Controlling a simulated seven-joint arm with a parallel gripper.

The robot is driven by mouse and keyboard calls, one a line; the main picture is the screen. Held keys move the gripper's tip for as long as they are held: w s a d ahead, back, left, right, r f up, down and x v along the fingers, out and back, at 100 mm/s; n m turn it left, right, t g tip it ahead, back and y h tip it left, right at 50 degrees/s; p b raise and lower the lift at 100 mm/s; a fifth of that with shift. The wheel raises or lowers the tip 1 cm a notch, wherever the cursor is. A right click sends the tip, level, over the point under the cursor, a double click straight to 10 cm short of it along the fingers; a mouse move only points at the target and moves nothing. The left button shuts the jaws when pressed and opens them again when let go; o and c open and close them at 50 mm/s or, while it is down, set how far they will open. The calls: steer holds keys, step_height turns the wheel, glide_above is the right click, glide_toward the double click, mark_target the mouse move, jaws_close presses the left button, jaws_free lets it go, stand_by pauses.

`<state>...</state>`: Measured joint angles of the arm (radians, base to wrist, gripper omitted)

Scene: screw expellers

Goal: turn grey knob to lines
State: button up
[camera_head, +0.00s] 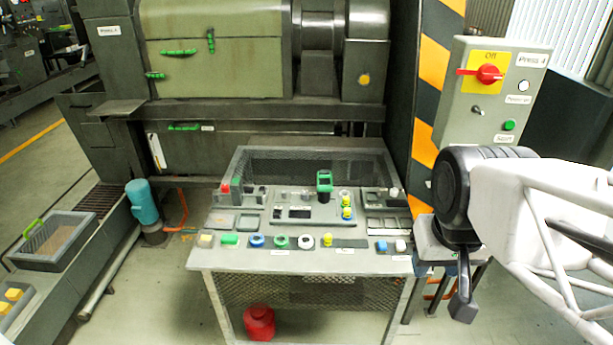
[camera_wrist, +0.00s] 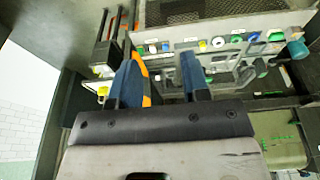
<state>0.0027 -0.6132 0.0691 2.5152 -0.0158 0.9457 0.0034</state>
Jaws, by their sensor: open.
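A small grey selector knob (camera_head: 477,109) sits on the grey control box (camera_head: 451,92) at the upper right of the head view, below a red switch on a yellow plate. The small label beside it is too blurred to read. I cannot tell for sure that this is the task's grey knob, as other pale knobs are on the desk panel. My gripper (camera_wrist: 161,72) is open with nothing between its blue-faced fingers. In the head view its end hangs right of the desk, below the control box and apart from it.
A desk panel (camera_head: 235,253) with several coloured buttons and knobs stands in the middle, also along the top of the wrist view. A striped post (camera_head: 431,65) stands left of the control box. A red container (camera_head: 259,324) is under the desk.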

steer(key=w+a+r+n+g, duration=0.1)
steer(key=w+n, duration=0.1)
steer(key=w, duration=0.6)
steer(key=w+a+r+n, duration=0.2)
steer(key=w, duration=0.6)
steer(key=n+g+h, duration=0.3)
steer(key=n+h, duration=0.1)
steer(key=n, duration=0.8)
glide_above(304, 193)
steer(key=a, duration=0.2)
step_height(304, 193, down, 28)
steer(key=shift+w+a+f, duration=0.35)
steer(key=shift+w+a, duration=0.2)
steer(key=shift+w, duration=0.05)
steer(key=shift+d+f, duration=0.1)
steer(key=shift+f, duration=0.05)
steer(key=shift+x, duration=3.75)
